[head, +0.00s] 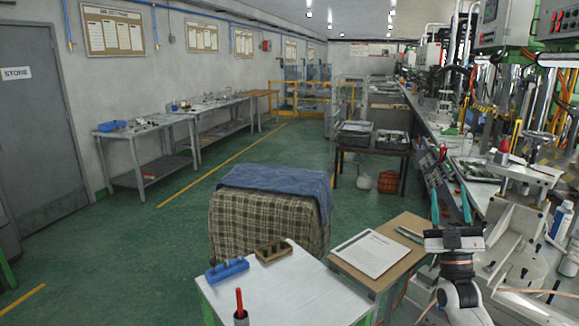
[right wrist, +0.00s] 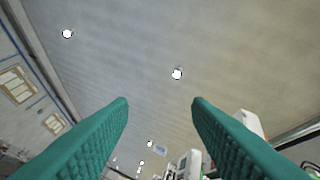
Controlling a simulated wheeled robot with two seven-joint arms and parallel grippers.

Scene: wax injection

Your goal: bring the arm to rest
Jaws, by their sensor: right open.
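My right gripper (head: 450,208) is at the lower right of the head view, raised beside the machine bench. Its two teal fingers point up and stand apart with nothing between them. My left gripper is in neither view.
A white table (head: 290,295) in front holds a blue object (head: 227,269), a brown block (head: 273,250) and a red-handled tool in a cup (head: 240,312). The machine bench (head: 480,195) runs along the right. Green floor (head: 130,255) is open at left.

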